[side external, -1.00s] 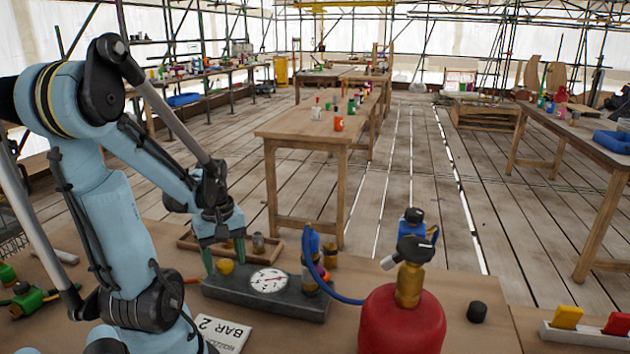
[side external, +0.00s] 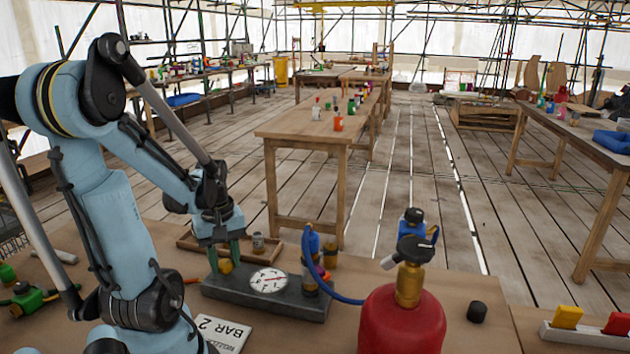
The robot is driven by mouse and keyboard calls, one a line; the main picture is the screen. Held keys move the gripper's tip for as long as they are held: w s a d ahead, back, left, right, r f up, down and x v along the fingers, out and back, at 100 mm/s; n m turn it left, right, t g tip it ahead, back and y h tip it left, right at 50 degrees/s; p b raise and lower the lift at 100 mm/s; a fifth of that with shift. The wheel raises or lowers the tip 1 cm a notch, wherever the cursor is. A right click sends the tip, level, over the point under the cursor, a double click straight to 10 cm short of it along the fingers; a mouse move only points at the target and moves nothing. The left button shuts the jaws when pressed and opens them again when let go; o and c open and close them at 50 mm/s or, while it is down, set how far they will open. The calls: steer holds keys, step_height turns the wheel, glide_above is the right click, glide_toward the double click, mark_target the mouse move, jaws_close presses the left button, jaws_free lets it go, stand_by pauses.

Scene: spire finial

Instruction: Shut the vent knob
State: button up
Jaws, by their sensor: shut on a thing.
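A small yellow knob (side external: 225,267) sits on the left part of a dark grey block (side external: 255,300), which I take to be the vent knob. My gripper (side external: 225,260) points down at it with green fingers on either side, shut on the knob. The fingers partly hide the knob. A round white dial gauge (side external: 268,280) lies on the block just right of the knob. Which way the knob is turned cannot be told from this view.
A blue hose (side external: 335,292) runs from fittings at the block's right end to a red gas cylinder (side external: 402,322). A wooden tray (side external: 190,244) lies behind the block. A white sign (side external: 222,334) lies in front, and a black cap (side external: 477,312) stands at right.

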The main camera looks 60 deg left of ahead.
mark_target(224, 264)
steer(key=m, duration=0.6)
steer(key=shift+s, duration=0.1)
steer(key=m, duration=0.5)
steer(key=shift+m, duration=0.4)
steer(key=shift+a, duration=0.1)
steer(key=o, duration=1.1)
steer(key=shift+c, duration=0.2)
step_height(224, 264, up, 12)
stand_by(0.3)
steer(key=shift+f, duration=0.1)
steer(key=shift+f, duration=5.85)
